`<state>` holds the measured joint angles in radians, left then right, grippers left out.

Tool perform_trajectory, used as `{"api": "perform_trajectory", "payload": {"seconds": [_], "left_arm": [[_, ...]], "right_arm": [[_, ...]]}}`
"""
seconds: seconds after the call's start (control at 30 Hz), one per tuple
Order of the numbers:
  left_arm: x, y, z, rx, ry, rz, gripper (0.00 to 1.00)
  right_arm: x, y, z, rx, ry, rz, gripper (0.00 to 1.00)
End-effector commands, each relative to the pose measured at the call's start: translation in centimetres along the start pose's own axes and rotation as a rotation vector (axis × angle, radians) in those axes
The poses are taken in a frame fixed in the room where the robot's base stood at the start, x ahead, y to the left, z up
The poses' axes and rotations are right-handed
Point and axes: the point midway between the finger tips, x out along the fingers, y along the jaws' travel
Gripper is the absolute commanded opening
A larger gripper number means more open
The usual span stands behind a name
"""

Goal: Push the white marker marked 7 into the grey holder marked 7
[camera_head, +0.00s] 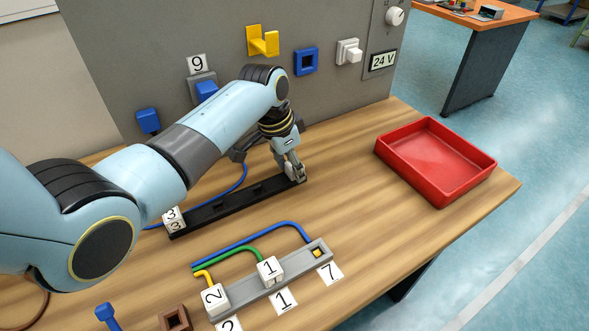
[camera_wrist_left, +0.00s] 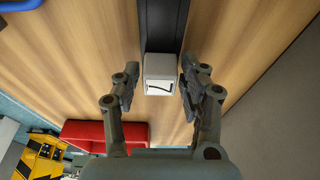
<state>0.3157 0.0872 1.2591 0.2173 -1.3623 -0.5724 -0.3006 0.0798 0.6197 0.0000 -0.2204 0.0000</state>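My left gripper (camera_head: 294,174) points down at the right end of the black rail (camera_head: 235,203). In the left wrist view its two fingers stand apart, one on each side of a white marker (camera_wrist_left: 159,74) with a dark stroke on it. A gap shows on at least the left side; whether the right finger touches is hard to tell. In the head view the gripper hides most of this marker. The grey holder marked 7 (camera_head: 318,245) is the right end of the grey strip, with a yellow square in its socket and a 7 label (camera_head: 330,272) beside it. My right gripper is out of view.
White markers 1 (camera_head: 269,269) and 2 (camera_head: 214,298) stand on the grey strip, with coloured cables behind. Marker 3 (camera_head: 173,219) is at the rail's left end. A red tray (camera_head: 440,163) lies at right. Bare wood separates rail and strip. A grey panel (camera_head: 330,85) stands behind.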

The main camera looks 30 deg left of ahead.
Motion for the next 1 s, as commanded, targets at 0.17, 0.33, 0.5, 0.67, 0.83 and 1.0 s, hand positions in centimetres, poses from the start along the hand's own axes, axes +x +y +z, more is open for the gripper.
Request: {"api": "perform_trajectory", "payload": {"seconds": [0.17,0.33,0.5,0.67,0.83,1.0], "left_arm": [[0.00,0.01,0.01,0.000,0.000,0.000,0.17],[0.00,0.00,0.00,0.000,0.000,0.000,0.00],[-0.08,0.00,-0.01,0.000,0.000,0.000,0.00],[-0.28,-0.01,-0.08,0.000,0.000,0.000,0.00],[-0.47,-0.01,-0.13,0.000,0.000,0.000,0.00],[-0.64,-0.01,-0.17,0.000,0.000,0.000,0.00]], "right_arm": [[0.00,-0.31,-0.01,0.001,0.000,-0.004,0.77],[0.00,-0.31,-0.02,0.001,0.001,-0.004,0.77],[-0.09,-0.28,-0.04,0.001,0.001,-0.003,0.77],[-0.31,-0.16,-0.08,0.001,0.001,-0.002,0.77],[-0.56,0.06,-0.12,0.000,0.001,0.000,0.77],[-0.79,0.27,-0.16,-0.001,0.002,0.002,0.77]]}}
